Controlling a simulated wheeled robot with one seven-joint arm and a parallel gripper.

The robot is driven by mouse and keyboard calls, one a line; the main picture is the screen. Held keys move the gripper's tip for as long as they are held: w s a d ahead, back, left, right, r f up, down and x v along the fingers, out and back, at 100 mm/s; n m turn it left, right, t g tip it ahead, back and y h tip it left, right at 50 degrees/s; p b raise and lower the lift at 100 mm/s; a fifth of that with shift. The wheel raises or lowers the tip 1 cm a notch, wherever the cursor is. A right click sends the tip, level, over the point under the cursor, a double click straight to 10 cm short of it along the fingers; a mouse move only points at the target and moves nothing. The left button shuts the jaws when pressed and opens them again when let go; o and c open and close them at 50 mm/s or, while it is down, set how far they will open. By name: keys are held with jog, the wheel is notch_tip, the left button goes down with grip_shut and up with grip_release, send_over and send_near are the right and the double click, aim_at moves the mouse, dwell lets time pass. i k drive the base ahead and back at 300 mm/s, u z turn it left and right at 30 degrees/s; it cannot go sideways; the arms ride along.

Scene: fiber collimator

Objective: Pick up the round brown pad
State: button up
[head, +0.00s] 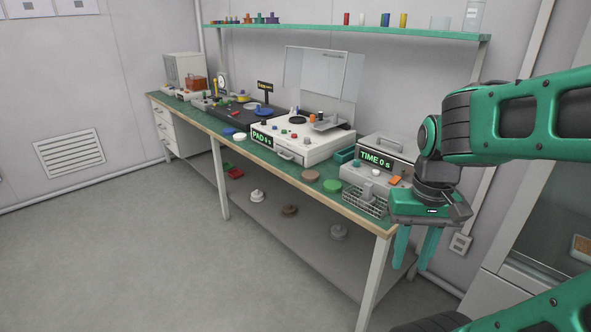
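A round brown pad (310,175) lies flat on the green bench top (277,177), near the bench's front edge. A round green pad (332,186) lies just to its right. My gripper (416,250) hangs with its fingers pointing down, beyond the bench's right end and well to the right of the brown pad. Its two teal fingers are apart, with nothing seen between them. Nothing hides the brown pad.
Blue (229,131) and white (239,136) discs lie left.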

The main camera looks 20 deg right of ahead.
aim_at(308, 176)
jog(key=z, duration=0.05)
jog(key=i, duration=0.95)
jog(key=z, duration=0.05)
